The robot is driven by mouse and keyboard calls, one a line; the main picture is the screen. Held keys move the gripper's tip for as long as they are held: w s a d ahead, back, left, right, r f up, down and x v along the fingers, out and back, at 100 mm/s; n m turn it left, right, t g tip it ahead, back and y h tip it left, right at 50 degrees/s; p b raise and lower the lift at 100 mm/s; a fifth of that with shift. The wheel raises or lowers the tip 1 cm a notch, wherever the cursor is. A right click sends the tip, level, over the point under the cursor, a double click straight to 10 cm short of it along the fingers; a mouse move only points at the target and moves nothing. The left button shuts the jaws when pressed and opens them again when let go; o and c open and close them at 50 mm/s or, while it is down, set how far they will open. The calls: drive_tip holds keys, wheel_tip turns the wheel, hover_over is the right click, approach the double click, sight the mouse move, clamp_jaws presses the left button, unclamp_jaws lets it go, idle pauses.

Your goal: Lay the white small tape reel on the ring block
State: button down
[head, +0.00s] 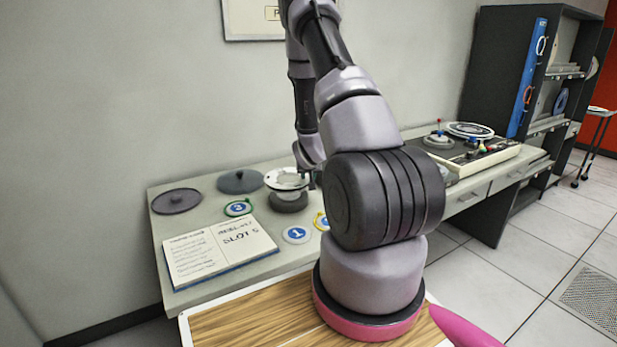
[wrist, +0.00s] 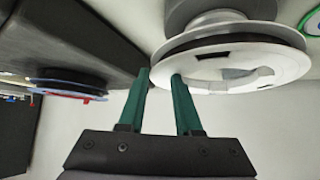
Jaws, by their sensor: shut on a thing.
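The white small tape reel (head: 287,178) is at the back of the grey table in the head view, just above a dark round block (head: 288,201), which looks like the ring block. My gripper (head: 313,180) is at the reel's right side, partly hidden by my arm. In the wrist view, the two green fingers of my gripper (wrist: 160,75) are shut on the near rim of the reel (wrist: 285,62). The grey block (wrist: 215,10) shows beyond the reel at the top. I cannot tell whether reel and block touch.
Two dark discs (head: 176,200) (head: 240,181) lie on the table to the left, with an open booklet (head: 220,247) in front. Round numbered badges (head: 297,235) (head: 238,208) lie nearby. A tape machine (head: 470,152) stands at the right, before a dark shelf (head: 500,70).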

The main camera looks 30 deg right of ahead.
drive_tip(key=shift+f, duration=0.45)
idle(0.5)
drive_tip(key=shift+f, duration=0.3)
drive_tip(key=shift+f, duration=2.05)
drive_tip(key=c, duration=0.5)
unclamp_jaws()
drive_tip(key=shift+s, duration=0.1)
drive_tip(key=c, duration=0.4)
drive_tip(key=shift+o, duration=0.2)
drive_tip(key=shift+r, duration=4.5)
